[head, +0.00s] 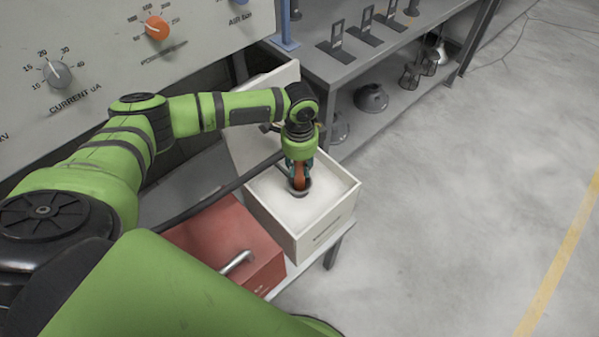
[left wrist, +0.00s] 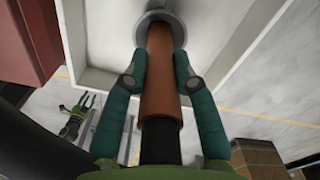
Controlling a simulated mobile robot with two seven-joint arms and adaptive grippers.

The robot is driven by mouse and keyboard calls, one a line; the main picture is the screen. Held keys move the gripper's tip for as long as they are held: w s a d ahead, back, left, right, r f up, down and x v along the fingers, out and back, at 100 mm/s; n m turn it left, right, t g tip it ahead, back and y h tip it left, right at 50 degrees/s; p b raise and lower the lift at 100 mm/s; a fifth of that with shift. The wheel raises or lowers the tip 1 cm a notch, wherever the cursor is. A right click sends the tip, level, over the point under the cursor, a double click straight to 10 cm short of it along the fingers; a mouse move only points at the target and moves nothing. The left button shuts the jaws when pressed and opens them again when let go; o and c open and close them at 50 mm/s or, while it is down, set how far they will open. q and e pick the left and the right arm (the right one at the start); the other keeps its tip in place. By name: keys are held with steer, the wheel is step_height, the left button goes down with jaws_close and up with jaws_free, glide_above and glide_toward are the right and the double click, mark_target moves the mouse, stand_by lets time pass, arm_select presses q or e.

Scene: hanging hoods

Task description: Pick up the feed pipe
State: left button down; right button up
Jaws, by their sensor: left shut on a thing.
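The feed pipe is an orange-brown tube (left wrist: 162,75) that shows best in the left wrist view. In the head view its orange part (head: 299,177) stands upright over the white box. My left gripper (head: 299,168) points down, with its two teal fingers shut on the pipe from both sides. The gripper also shows in the left wrist view (left wrist: 160,78). One end of the pipe meets a round grey flange or opening (head: 300,187). I cannot tell whether the pipe is fixed there or only resting. My right gripper is not clearly identifiable.
The white open box (head: 326,234) stands beside a red box with a metal handle (head: 250,235). A grey workbench (head: 335,70) with metal stands and hoods is behind. A control panel (head: 100,50) is at left. Floor at right is clear.

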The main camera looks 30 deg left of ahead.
arm_select(q)
step_height(320, 180, up, 13)
steer(key=shift+r+b, duration=0.15)
steer(key=shift+b, duration=0.55)
steer(key=shift+r, duration=0.5)
steer(key=r+p, duration=0.1)
steer(key=p, duration=0.2)
steer(key=shift+r, duration=0.35)
